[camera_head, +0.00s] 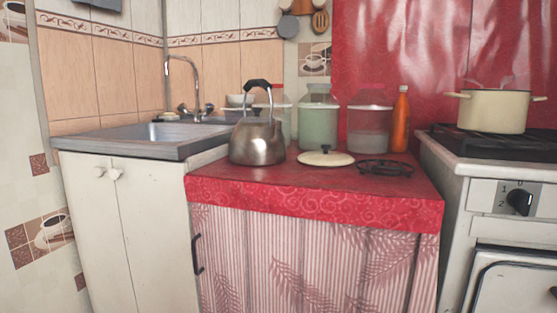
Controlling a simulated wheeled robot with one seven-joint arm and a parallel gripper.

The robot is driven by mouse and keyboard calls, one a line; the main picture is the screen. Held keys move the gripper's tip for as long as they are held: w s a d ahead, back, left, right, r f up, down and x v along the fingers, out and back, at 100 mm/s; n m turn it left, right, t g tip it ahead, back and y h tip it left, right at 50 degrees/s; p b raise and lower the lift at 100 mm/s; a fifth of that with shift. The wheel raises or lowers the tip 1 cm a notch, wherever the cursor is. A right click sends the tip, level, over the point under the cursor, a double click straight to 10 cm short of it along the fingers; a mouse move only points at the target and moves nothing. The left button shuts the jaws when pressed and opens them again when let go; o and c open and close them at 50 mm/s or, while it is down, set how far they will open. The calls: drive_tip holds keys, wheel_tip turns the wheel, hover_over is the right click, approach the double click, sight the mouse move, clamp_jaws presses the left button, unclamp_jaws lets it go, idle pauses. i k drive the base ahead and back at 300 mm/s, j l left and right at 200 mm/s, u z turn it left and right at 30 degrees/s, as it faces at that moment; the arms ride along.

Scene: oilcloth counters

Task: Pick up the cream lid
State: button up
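The cream lid (336,159) lies flat on the red oilcloth counter (240,186), near its middle. It is round and pale with a small dark knob on top. It sits between the metal kettle (257,142) on its left and a black trivet (386,168) on its right, apart from the kettle and close to the trivet. My gripper does not show in this view.
Glass jars (318,117) and an orange bottle (401,120) stand behind the lid. A cream pot (494,110) stands on the stove (470,150) at the right. A sink (150,138) is at the left. The counter's front strip is clear.

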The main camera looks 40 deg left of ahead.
sight(319, 158)
drive_tip(key=k+u, duration=0.1)
drive_tip(key=u, duration=0.3)
drive_tip(key=j+u, duration=0.15)
drive_tip(key=u, duration=0.3)
drive_tip(key=k+j+u, duration=0.1)
drive_tip(key=u, duration=0.3)
drive_tip(key=i+j, duration=0.35)
drive_tip(key=i, duration=0.2)
